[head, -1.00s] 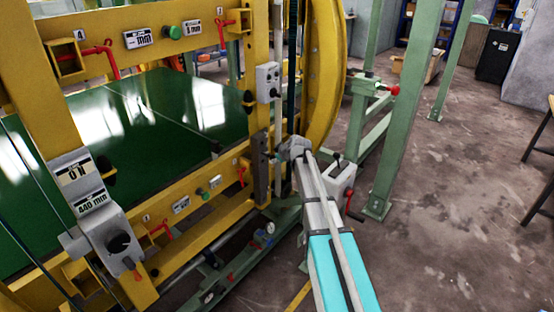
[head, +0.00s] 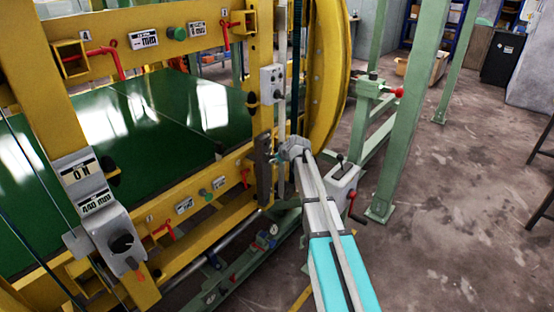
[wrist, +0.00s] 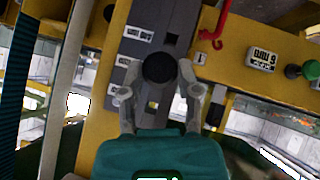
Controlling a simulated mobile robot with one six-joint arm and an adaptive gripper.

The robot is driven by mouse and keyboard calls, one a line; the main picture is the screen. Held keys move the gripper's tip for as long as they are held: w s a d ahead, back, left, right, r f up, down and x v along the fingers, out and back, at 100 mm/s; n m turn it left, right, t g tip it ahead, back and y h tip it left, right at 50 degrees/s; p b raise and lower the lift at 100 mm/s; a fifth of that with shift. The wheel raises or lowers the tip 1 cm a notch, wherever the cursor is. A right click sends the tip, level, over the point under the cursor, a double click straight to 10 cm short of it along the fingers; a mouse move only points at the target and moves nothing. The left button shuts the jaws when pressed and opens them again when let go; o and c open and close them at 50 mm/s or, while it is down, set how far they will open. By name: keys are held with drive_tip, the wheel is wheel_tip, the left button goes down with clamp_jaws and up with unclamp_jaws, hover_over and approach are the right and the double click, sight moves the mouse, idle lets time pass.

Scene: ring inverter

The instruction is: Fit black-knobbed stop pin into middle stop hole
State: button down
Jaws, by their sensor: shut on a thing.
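The black-knobbed stop pin (wrist: 158,68) shows in the wrist view as a round black knob between the fingertips of my gripper (wrist: 157,78). My gripper is shut on it. The knob hides its shaft, so I cannot tell whether its tip is in a hole. Behind it is a dark grey stop plate (wrist: 152,18) with white labels and several openings. In the head view, my gripper (head: 279,160) is beside the grey plate (head: 262,165) on the yellow post; the pin is not distinct there.
A red handle (wrist: 214,32) and a green knob (wrist: 309,70) are right of the plate in the wrist view. A grey control box (head: 272,84) is above my gripper in the head view. A yellow ring (head: 331,75) and a lever box (head: 343,183) are close on the right.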

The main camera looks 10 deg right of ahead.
drive_tip(key=shift+w+a, duration=0.4)
drive_tip(key=shift+w, duration=0.1)
drive_tip(key=shift+c, duration=1.3)
unclamp_jaws()
drive_tip(key=shift+s+d, duration=0.1)
drive_tip(key=shift+s, duration=0.05)
drive_tip(key=s+d, duration=0.9)
drive_tip(key=s, duration=0.2)
drive_tip(key=shift+s+f+b, duration=0.25)
drive_tip(key=shift+f+b, duration=0.1)
drive_tip(key=shift+b, duration=0.05)
